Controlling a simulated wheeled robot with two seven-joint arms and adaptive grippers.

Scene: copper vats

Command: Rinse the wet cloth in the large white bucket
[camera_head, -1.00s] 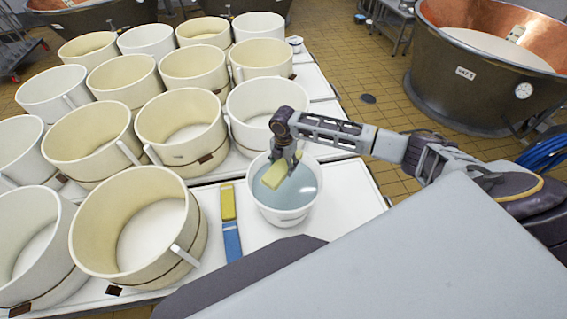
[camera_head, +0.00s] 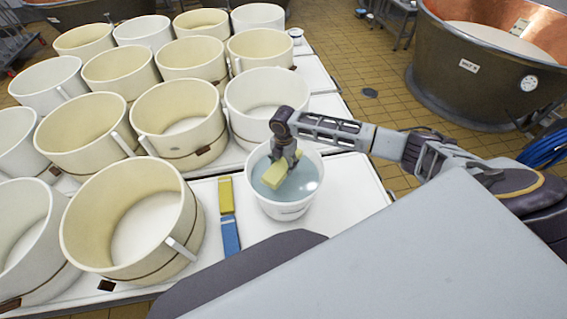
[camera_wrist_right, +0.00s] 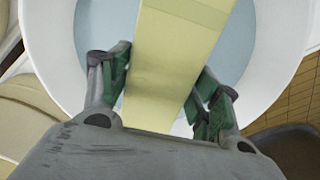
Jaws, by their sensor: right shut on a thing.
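The white bucket (camera_head: 285,209) stands on the white table, with bluish water inside. My right gripper (camera_head: 284,170) points down into the bucket's mouth. It is shut on a yellow cloth (camera_head: 272,182), which hangs at the water, left of the bucket's middle. Whether the cloth's lower end is under water is hard to tell. In the right wrist view the cloth (camera_wrist_right: 170,65) lies between the two green-padded fingers (camera_wrist_right: 160,92), with the bucket's white rim (camera_wrist_right: 45,45) around it. My left gripper is not in view.
Beside the bucket on its left lie a yellow cloth (camera_head: 226,195) and a blue one (camera_head: 230,236). Several cream round moulds (camera_head: 130,222) crowd the table to the left and behind. A copper vat (camera_head: 480,75) stands at the back right. The table right of the bucket (camera_head: 350,195) is clear.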

